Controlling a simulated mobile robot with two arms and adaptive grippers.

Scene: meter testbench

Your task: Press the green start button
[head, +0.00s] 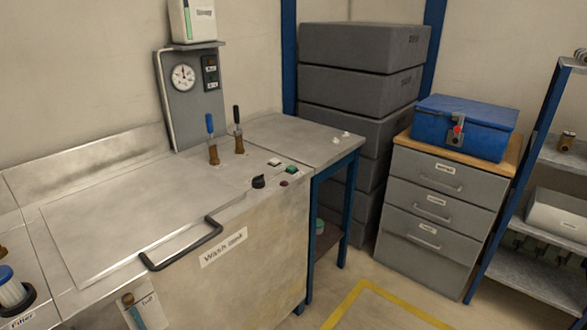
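The green start button (292,169) sits on the top of the metal testbench (150,200), near its right end. A white square piece (274,162) lies just behind it to the left. A dark red round button (283,183) and a black knob (258,181) are in front of it on the bench's front edge. Neither of my grippers is in the head view.
Two levers, blue (211,135) and black (238,130), stand up behind the buttons. A gauge panel (192,95) rises at the back. A black handle (182,250) sticks out in front. Grey crates (365,48) and a drawer cabinet (440,195) stand right.

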